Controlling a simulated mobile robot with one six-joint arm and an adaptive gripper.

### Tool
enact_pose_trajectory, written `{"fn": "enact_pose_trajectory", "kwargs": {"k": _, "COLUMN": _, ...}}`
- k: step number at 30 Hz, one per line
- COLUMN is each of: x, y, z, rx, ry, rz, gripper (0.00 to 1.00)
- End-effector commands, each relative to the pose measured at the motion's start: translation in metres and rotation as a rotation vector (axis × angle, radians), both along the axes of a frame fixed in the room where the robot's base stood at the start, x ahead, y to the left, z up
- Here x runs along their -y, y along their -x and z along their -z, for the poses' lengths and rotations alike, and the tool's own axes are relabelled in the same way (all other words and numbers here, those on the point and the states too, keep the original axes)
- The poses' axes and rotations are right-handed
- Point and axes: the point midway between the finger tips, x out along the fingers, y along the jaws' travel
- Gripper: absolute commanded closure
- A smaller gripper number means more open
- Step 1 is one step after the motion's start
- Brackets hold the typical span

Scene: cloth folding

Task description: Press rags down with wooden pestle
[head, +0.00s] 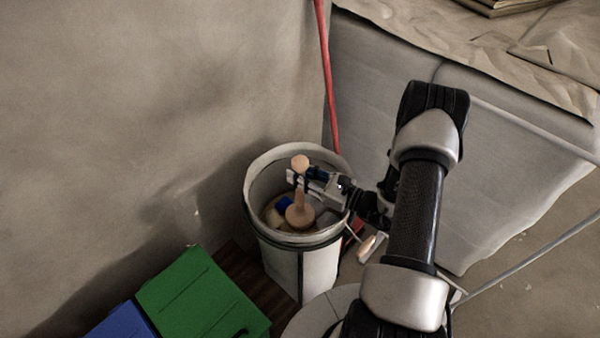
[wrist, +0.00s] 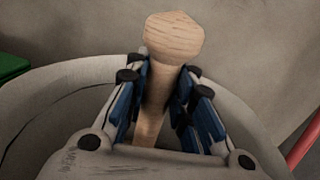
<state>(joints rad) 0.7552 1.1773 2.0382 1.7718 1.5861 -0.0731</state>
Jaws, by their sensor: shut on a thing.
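The wooden pestle (head: 300,213) stands nearly upright inside a tall pale bucket (head: 270,158) in the head view, its round knob above the jaws and its wide foot low in the bucket. My gripper (head: 300,178) reaches in over the right rim and is shut on the pestle's shaft. In the wrist view the blue-padded fingers of my gripper (wrist: 165,95) lie on both sides of the pestle (wrist: 173,38). Rags show as a blue patch (head: 283,204) and yellowish cloth beside the pestle's foot. Whether the foot touches them I cannot tell.
A green box (head: 200,298) and a blue box (head: 120,322) stand at the lower left. A red pole (head: 327,80) leans behind the bucket. A cloth-covered table (head: 480,130) is at the right, and a wall is close behind the bucket.

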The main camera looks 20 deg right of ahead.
Motion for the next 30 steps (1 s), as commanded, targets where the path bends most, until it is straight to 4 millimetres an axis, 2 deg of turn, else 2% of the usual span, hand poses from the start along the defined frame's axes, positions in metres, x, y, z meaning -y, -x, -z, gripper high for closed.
{"fn": "enact_pose_trajectory", "kwargs": {"k": 30, "x": 0.0, "y": 0.0, "z": 0.028, "rx": -0.001, "ry": 0.0, "rz": 0.0, "gripper": 1.0}}
